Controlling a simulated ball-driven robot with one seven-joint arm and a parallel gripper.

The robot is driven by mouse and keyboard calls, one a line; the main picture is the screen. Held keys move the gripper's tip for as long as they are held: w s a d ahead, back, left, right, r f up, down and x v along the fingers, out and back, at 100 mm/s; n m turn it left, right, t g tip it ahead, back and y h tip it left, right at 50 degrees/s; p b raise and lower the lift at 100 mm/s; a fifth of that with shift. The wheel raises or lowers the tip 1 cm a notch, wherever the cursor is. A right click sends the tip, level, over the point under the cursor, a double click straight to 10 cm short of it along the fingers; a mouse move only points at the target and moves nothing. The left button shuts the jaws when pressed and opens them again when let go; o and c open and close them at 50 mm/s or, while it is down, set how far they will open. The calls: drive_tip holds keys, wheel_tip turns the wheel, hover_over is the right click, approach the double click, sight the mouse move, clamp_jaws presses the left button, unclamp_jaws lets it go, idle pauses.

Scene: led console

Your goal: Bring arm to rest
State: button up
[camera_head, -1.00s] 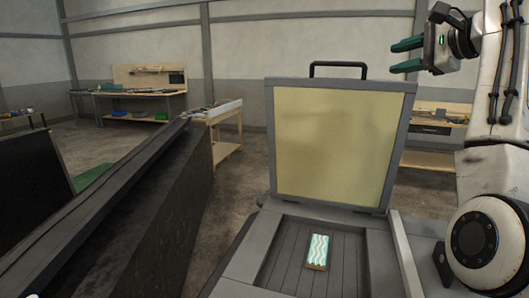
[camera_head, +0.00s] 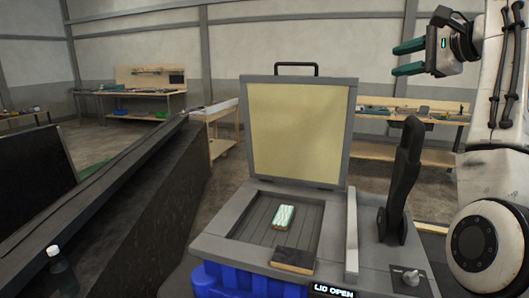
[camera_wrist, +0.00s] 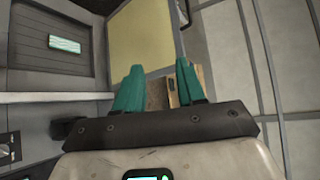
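My gripper (camera_head: 396,59) is raised at the upper right of the head view. Its two green fingers are apart with nothing between them, and it is clear of the console. In the wrist view its fingers (camera_wrist: 160,70) also stand apart and empty. The grey console (camera_head: 225,250) is in the middle of the head view, with its yellow-faced lid (camera_head: 297,132) standing open. A small block with white and green wavy stripes (camera_head: 283,216) lies in the console's recess; the wrist view shows it too (camera_wrist: 65,45). The console's display (camera_head: 333,291) reads "LID OPEN".
A black upright lever (camera_head: 402,180) and a knob (camera_head: 411,276) are on the console's right. A dark block (camera_head: 293,261) sits at its front edge, above a blue crate (camera_head: 240,284). A dark sloping structure (camera_head: 150,200) and a bottle (camera_head: 61,272) are left. Workbenches (camera_head: 145,95) stand behind.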

wheel_tip(320, 180, down, 24)
drive_tip(key=n+g+h, duration=0.2)
drive_tip(key=g, duration=0.1)
drive_tip(key=s+f+n+g+h, duration=0.1)
drive_tip(key=s+f+n, duration=0.1)
drive_tip(key=s+f, duration=0.65)
drive_tip(key=s+f+n+g+h, duration=0.2)
drive_tip(key=s+f, duration=0.1)
drive_tip(key=f, duration=1.1)
drive_tip(key=s+a+f+n+g+h, duration=0.1)
drive_tip(key=s+a+f+n+g, duration=0.2)
drive_tip(key=s+f, duration=1.4)
drive_tip(key=s+f+n+g, duration=0.1)
drive_tip(key=s+n, duration=0.2)
drive_tip(key=s, duration=0.9)
drive_tip(key=s+f+n+g+h, duration=0.1)
drive_tip(key=s+f+n+g, duration=0.1)
drive_tip(key=s, duration=1)
drive_tip(key=shift+s+a+n, duration=0.15)
drive_tip(key=shift+n, duration=0.25)
